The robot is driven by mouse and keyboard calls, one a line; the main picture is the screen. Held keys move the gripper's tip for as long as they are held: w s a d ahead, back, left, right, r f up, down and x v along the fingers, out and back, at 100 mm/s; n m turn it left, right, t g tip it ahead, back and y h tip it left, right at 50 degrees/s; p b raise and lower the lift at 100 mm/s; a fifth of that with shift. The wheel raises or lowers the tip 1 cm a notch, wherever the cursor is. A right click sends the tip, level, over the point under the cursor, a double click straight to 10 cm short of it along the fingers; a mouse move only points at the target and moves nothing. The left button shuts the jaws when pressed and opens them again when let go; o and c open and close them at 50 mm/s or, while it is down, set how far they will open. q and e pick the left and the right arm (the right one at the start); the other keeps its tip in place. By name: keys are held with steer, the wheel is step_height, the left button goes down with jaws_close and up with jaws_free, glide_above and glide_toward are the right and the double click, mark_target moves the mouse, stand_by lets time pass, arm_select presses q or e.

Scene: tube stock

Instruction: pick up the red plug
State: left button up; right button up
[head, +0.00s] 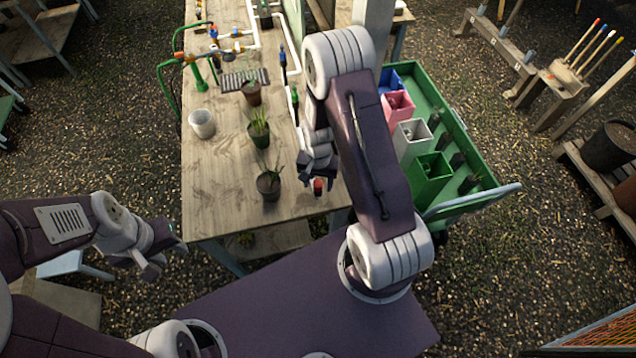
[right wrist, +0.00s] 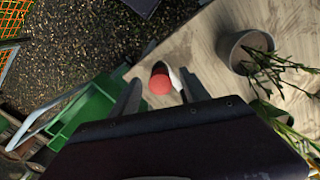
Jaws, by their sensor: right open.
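The red plug (head: 318,186) stands on the wooden bench (head: 215,165) near its front right edge. In the right wrist view its round red top (right wrist: 159,83) shows between the fingertips of my right gripper. My right gripper (head: 318,172) is open, pointing down at the plug; whether a finger touches it I cannot tell. A pale strip beside the plug in the wrist view is unclear. My left gripper (head: 166,260) hangs away from the bench at the lower left; its jaw opening is not clear.
A potted plant (head: 268,184) stands just left of the plug, another (head: 259,130) behind it. A white pot (head: 202,123) is further left. Pipes and taps line the bench's far part. A green cart (head: 455,130) with coloured boxes stands to the right of my right arm.

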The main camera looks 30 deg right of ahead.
mark_target(316, 183)
jaws_close()
steer(key=shift+r, duration=0.1)
steer(key=shift+w+r, duration=0.1)
steer(key=shift+r, duration=0.2)
steer(key=r, duration=0.1)
steer(key=r+b, duration=0.1)
steer(key=r, duration=0.1)
steer(key=shift+a+r+b, duration=0.2)
steer(key=shift+a+b, duration=0.1)
steer(key=shift+b, duration=0.1)
steer(key=a+r+b, duration=0.2)
steer(key=a+r, duration=0.4)
steer(key=a, duration=0.5)
steer(key=shift+r, duration=0.4)
steer(key=shift+r, duration=0.1)
